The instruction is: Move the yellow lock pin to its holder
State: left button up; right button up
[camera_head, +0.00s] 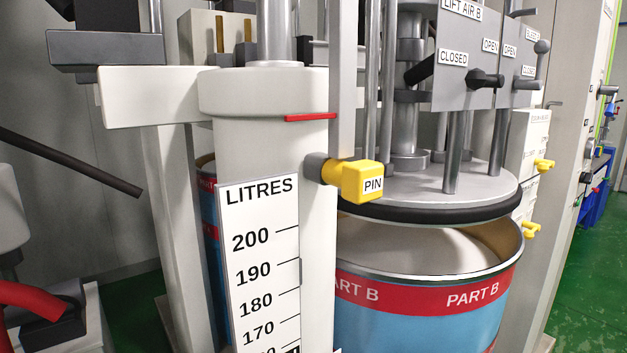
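The yellow lock pin (360,181) has a block-shaped head with a white label reading PIN. It sits at a dark grey round collar (316,167) beside the pale cylinder column, in front of the drum plate. Neither of my grippers is in view.
A LITRES scale (259,262) is on the front of the column, with a red pointer (310,117) above. A blue drum with a red PART B band (472,297) stands below the round plate (440,185). Lever valves (485,79) are above. Green floor shows right.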

aim_at(361, 182)
jog(key=j, duration=0.7)
jog(key=k+j, duration=0.15)
jog(key=j, duration=0.5)
